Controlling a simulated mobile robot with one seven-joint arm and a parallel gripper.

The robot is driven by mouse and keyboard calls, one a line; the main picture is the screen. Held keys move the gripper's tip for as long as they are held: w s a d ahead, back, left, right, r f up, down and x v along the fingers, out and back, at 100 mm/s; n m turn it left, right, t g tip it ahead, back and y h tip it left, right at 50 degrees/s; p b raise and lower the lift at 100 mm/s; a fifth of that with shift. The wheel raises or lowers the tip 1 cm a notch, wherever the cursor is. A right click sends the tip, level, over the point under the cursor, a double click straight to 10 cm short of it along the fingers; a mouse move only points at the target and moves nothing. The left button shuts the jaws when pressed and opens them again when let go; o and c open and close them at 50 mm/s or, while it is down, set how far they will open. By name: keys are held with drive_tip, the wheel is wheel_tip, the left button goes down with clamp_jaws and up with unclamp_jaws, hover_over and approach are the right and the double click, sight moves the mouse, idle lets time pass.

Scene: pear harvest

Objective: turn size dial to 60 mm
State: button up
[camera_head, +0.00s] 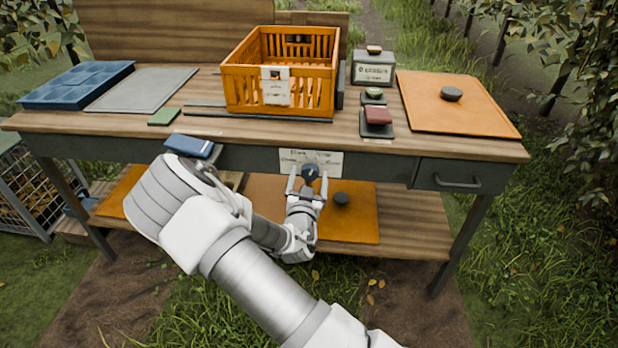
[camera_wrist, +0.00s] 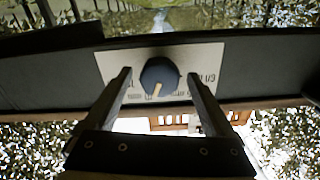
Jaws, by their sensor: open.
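The size dial (camera_head: 310,172) is a dark round knob on a pale label plate (camera_head: 330,163) on the front edge of the workbench. In the wrist view the dial (camera_wrist: 160,77) shows a light pointer line aimed down and slightly left. Markings on the plate (camera_wrist: 205,62) are too small and blurred to read. My gripper (camera_head: 309,176) is open, with one finger on each side of the dial. The wrist view shows the gripper (camera_wrist: 159,80) with gaps between the fingers and the knob.
An orange crate (camera_head: 247,87) stands on the bench (camera_head: 195,125). A drawer handle (camera_head: 457,182) is right of the dial. An orange board (camera_head: 360,215) with a dark knob (camera_head: 341,198) lies on the shelf below.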

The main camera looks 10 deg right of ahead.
drive_tip(key=c, duration=1.4)
drive_tip(key=shift+n, duration=0.4)
drive_tip(key=n, duration=0.3)
drive_tip(key=shift+n, duration=0.3)
drive_tip(key=n, duration=0.4)
drive_tip(key=shift+n, duration=0.3)
drive_tip(key=n, duration=0.4)
drive_tip(key=shift+n, duration=2.5)
drive_tip(key=shift+s, duration=0.1)
